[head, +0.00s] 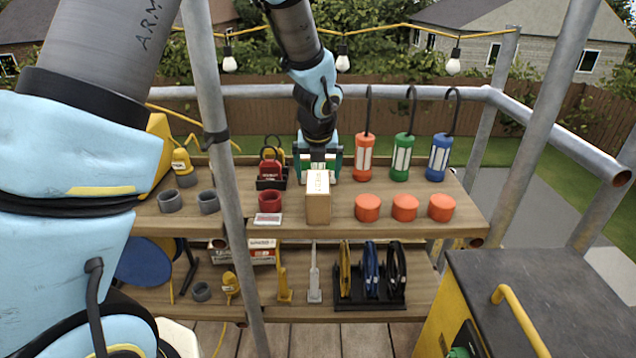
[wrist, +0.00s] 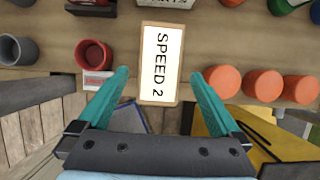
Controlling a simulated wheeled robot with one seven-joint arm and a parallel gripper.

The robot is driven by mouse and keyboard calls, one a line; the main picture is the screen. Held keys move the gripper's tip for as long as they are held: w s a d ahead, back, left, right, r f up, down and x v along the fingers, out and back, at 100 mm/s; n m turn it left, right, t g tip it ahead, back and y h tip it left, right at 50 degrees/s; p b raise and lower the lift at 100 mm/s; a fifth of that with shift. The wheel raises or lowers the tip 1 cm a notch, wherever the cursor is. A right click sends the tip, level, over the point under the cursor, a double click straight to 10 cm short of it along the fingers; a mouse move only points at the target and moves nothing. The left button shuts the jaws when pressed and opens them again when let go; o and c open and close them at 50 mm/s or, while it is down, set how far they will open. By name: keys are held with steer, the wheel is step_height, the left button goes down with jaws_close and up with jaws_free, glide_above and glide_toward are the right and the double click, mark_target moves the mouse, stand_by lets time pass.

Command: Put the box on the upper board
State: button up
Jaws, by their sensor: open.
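A tall brown cardboard box (head: 318,208) with a pale top label stands upright near the front edge of the upper board (head: 345,217). In the wrist view the box (wrist: 160,62) shows its label reading "SPEED 2". My gripper (head: 319,165) points down above and just behind the box in the head view. In the wrist view its teal fingers (wrist: 160,76) are spread wide, one to each side of the box's near part, with gaps on both sides. Nothing is held. The box partly hides the fingertips in the head view.
Orange round pieces (head: 404,207) stand right of the box, with hanging lamps (head: 403,157) behind them. A red cup (head: 270,202) and small labelled packet (head: 267,219) stand left. The lower board (head: 325,312) holds tools and a rack. A metal post (head: 221,150) crosses the left side.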

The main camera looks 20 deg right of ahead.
steer(key=v, duration=0.6)
steer(key=shift+r, duration=0.1)
stand_by(0.3)
